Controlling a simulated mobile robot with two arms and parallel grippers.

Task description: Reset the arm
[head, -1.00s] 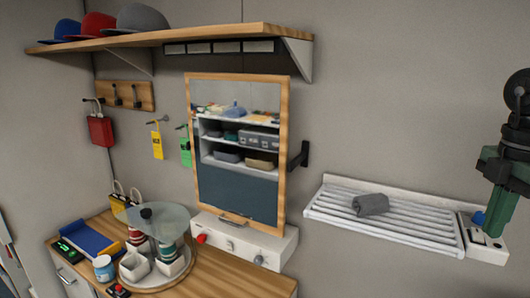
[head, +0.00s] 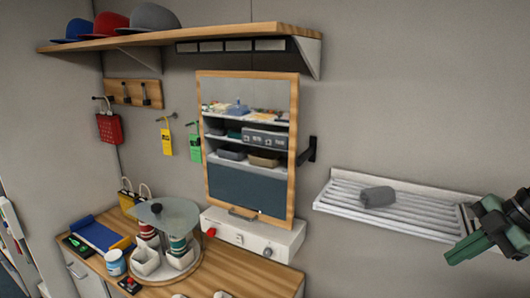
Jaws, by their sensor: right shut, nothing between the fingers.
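My right gripper (head: 462,252) comes in at the right edge, dark green and black. It is tilted down and to the left, and its fingers are shut with nothing between them. It shows in front of the right end of a white slatted rack (head: 415,213) on the wall. My left gripper is not in view.
A grey rolled cloth (head: 377,196) lies on the rack. A wood-framed mirror cabinet (head: 293,150) stands above a white box with knobs (head: 253,238). The wooden counter (head: 235,277) holds a round turntable with containers (head: 163,270). Caps sit on a wall shelf (head: 220,37).

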